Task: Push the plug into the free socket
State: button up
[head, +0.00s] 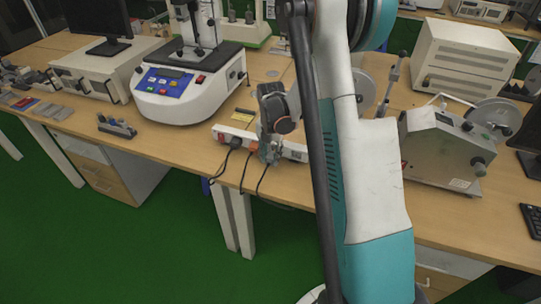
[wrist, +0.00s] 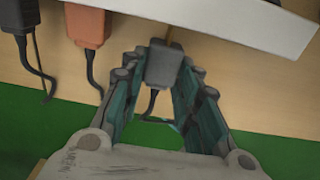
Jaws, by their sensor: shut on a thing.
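In the wrist view, my gripper (wrist: 162,85) is shut on a grey plug (wrist: 163,65), its two fingers on either side of it. A dark cable hangs from the plug. The white power strip (wrist: 230,22) is just above the plug; I cannot tell whether they touch. In the head view, the power strip (head: 290,150) lies near the table's front edge, and my gripper (head: 268,152) is at its front side, hiding part of it. The free socket cannot be made out.
An orange plug (wrist: 86,25) and a black plug (wrist: 20,15) are at the strip, left of my gripper, with cables hanging down. The wooden table (head: 185,147) also bears a white tester (head: 190,85) at left and a grey machine (head: 440,150) at right.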

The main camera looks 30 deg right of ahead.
jog(key=shift+w+d+b, duration=0.65)
jog(key=shift+w+d, duration=0.35)
jog(key=shift+d, duration=0.25)
dwell(3.8)
jog(key=o, duration=1.2)
jog(key=shift+o, duration=0.2)
